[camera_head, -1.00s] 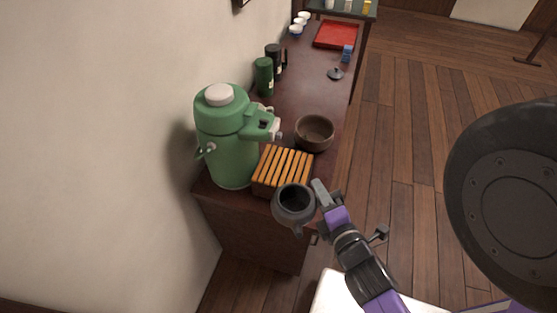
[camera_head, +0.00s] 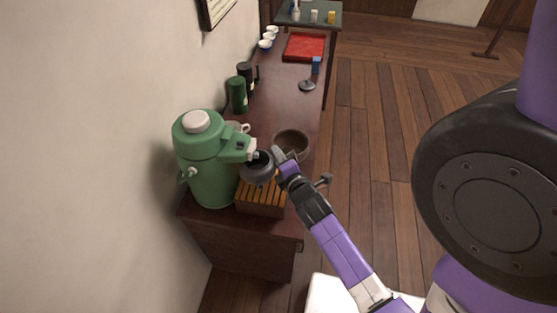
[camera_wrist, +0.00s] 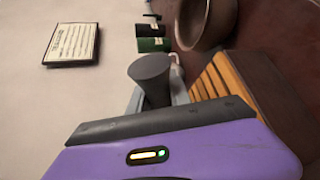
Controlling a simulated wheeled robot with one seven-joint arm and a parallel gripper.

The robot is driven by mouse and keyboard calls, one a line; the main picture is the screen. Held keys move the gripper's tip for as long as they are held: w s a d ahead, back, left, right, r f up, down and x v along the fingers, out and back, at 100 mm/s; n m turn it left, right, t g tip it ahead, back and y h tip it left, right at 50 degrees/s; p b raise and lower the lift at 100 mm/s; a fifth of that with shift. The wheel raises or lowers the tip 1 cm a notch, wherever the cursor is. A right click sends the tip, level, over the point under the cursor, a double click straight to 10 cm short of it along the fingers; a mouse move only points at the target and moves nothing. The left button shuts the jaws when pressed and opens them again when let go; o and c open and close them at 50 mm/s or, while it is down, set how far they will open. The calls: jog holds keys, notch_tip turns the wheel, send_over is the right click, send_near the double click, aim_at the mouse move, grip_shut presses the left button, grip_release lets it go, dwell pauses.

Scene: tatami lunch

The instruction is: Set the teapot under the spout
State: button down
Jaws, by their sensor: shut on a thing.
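The dark grey teapot (camera_head: 256,172) has no lid on, and its open top faces up. My gripper (camera_head: 280,158) is shut on it at its right side. The teapot is close to the spout (camera_head: 252,150) of the green dispenser (camera_head: 208,165), just below and right of it in the head view. It overlaps the slatted wooden stand (camera_head: 262,200); I cannot tell whether it touches the stand. In the wrist view a dark cylinder (camera_wrist: 150,78), probably the teapot's handle, shows at the fingers; the teapot's body is hidden there.
A brown bowl (camera_head: 292,142) sits right behind the teapot. The wall is close on the left.

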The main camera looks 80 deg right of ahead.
jog(key=shift+w+d, duration=0.15)
jog(key=shift+d, duration=0.05)
jog(key=shift+f, duration=1.7)
jog(key=shift+f, duration=0.2)
jog(key=c, duration=1.5)
grip_release()
